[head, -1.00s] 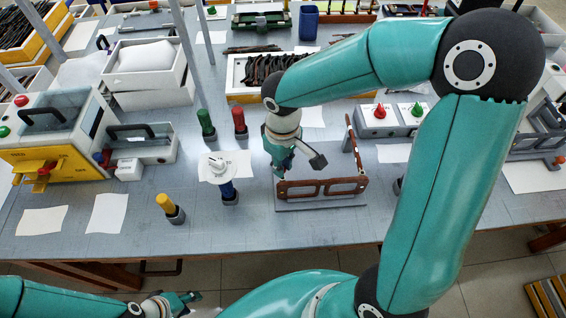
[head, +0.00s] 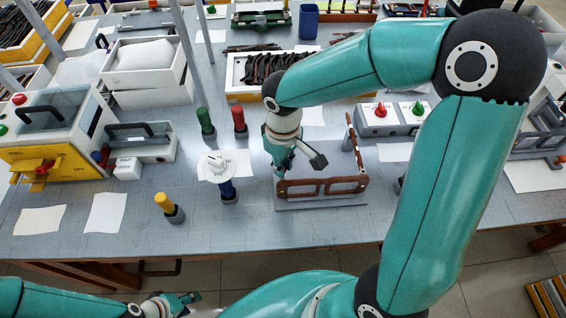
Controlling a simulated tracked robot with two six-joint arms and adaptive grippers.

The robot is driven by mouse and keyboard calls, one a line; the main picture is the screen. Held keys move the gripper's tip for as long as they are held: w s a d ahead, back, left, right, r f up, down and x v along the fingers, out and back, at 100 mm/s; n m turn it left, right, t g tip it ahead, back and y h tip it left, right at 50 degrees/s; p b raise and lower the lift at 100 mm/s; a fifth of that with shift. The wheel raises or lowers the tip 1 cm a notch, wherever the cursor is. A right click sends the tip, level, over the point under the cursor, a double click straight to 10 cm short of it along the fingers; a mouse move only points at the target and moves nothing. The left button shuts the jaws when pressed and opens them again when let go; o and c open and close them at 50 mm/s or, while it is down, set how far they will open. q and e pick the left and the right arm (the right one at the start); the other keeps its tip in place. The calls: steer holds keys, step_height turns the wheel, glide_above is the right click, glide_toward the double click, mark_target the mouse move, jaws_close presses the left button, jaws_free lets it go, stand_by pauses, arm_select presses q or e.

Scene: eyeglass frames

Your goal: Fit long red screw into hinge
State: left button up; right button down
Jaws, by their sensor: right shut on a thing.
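A brown eyeglass frame (head: 322,187) stands on a grey holder (head: 322,203) near the front middle of the table. One temple (head: 354,143) rises at its right end. My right gripper (head: 281,172) points down at the frame's left end, by the hinge there. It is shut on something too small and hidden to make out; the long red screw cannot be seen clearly. The hinge is mostly hidden behind the gripper. My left gripper (head: 188,298) is low at the bottom left, in front of the table edge, its fingers apart and empty.
Red (head: 239,119), green (head: 205,121) and yellow (head: 166,204) handled tools stand in holders left of the frame. A box with red and green cones (head: 392,118) sits behind right. The table's front right is clear.

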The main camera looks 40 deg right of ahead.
steer(key=shift+f+b, duration=0.65)
steer(key=shift+f, duration=0.05)
steer(key=c, duration=1)
jaws_free()
steer(key=shift+c, duration=0.2)
steer(key=shift+r, duration=0.15)
steer(key=shift+r+p, duration=2.75)
steer(key=shift+r, duration=0.65)
steer(key=shift+s, duration=0.1)
